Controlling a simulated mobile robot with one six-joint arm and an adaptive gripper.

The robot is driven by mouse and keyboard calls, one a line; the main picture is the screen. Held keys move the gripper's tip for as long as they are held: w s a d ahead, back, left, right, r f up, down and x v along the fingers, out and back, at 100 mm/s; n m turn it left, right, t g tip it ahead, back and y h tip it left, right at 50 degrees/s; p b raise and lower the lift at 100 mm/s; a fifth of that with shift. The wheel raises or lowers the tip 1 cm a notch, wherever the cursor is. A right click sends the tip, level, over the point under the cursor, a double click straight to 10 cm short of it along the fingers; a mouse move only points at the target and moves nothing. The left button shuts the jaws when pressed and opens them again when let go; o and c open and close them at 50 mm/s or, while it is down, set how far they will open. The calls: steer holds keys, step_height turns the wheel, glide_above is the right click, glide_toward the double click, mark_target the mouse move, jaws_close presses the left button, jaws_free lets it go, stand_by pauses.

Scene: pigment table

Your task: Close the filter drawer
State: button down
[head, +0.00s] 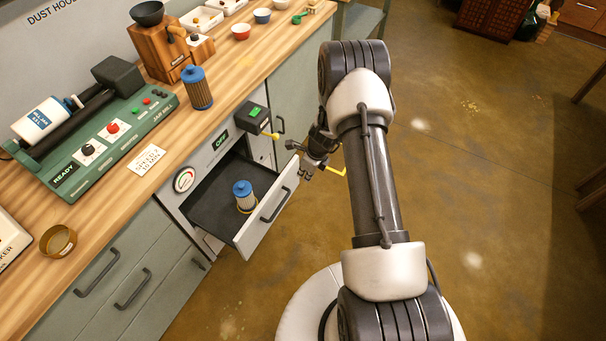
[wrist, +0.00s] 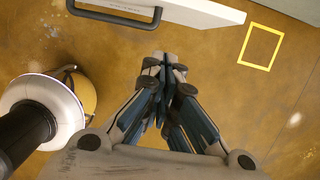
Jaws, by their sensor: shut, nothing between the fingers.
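The filter drawer (head: 268,221) is pulled out of the grey cabinet under the bench. Its white front carries a dark bar handle (head: 276,205). A blue-capped filter (head: 244,196) stands upright inside the drawer. In the wrist view the drawer front (wrist: 190,10) and its handle (wrist: 115,12) lie along the top edge. My gripper (head: 307,172) is just to the right of the drawer front in the head view, apart from it as far as I can tell. In the wrist view my gripper (wrist: 165,65) is shut and empty, with floor around its fingertips.
A panel with a green display (head: 220,140) and a gauge (head: 184,180) sits above the drawer. A small box with a yellow lever (head: 256,117) juts out nearby. A second blue-capped filter (head: 196,87) stands on the bench. A yellow square outline (wrist: 260,46) marks the floor.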

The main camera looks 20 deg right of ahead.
steer(key=w+a+f+b, duration=0.3)
steer(key=w+f, duration=0.1)
steer(key=f, duration=0.3)
steer(key=shift+w+a+f, duration=0.15)
steer(key=shift+w+a, duration=0.1)
steer(key=shift+w, duration=0.05)
steer(key=shift+w, duration=0.1)
